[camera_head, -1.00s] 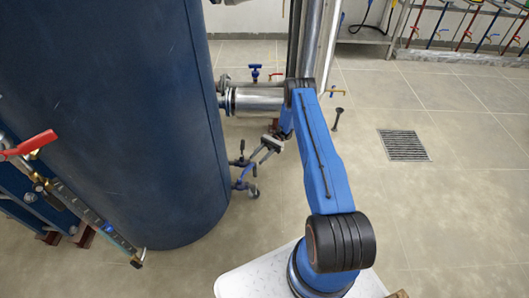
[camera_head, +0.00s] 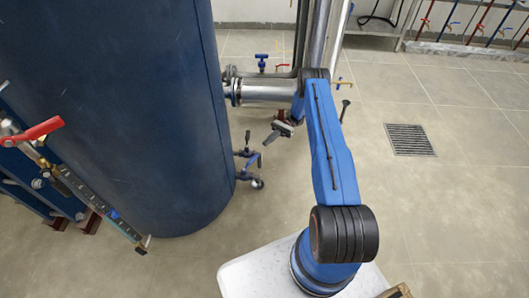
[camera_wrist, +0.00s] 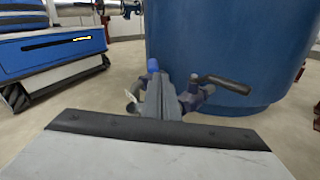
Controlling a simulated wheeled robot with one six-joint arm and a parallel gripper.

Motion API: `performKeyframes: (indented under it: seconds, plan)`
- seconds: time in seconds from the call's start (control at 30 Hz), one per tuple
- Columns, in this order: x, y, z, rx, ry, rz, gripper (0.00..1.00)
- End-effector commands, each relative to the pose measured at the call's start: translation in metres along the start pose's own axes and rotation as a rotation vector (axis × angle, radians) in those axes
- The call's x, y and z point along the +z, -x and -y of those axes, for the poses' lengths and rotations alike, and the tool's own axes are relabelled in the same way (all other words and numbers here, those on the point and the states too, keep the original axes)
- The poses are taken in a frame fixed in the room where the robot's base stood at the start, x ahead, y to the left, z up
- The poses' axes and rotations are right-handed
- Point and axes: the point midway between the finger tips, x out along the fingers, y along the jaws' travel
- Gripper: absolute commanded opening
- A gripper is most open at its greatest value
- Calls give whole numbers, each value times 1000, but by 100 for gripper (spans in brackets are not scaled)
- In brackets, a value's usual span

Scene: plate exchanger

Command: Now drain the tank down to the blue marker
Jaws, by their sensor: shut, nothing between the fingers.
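The large dark blue tank (camera_head: 115,110) stands at the left in the head view, and its curved side (camera_wrist: 225,45) fills the upper right of the wrist view. A sight gauge with a scale (camera_head: 85,192) stands left of it, with a blue marker (camera_head: 114,214) near its lower part. I cannot make out the liquid level. In the wrist view, the valve parts show a dark lever (camera_wrist: 228,84) and a blue handle end (camera_wrist: 152,66). My gripper (camera_head: 274,137) is shut and empty, above and right of these handles.
A red lever (camera_head: 38,131) tops the gauge. A steel pipe (camera_head: 265,92) with a blue-handled valve (camera_head: 262,60) leaves the tank above my gripper. A floor drain (camera_head: 409,139) lies at the right, with open floor around it.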

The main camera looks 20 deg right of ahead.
Motion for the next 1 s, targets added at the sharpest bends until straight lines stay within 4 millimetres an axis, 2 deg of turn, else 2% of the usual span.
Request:
performKeyframes:
  seconds: [0.03, 0.3, 0.53, 0.77, 1.0]
  plan:
    - [9, -3, 2, -43, -73, -17, 0]
    - [37, -20, 6, -355, -634, -57, 0]
    - [55, -32, -11, -644, -1147, 17, 0]
    - [66, -43, -55, -943, -1666, 194, 0]
    - [70, -60, -119, -1218, -2116, 450, 0]
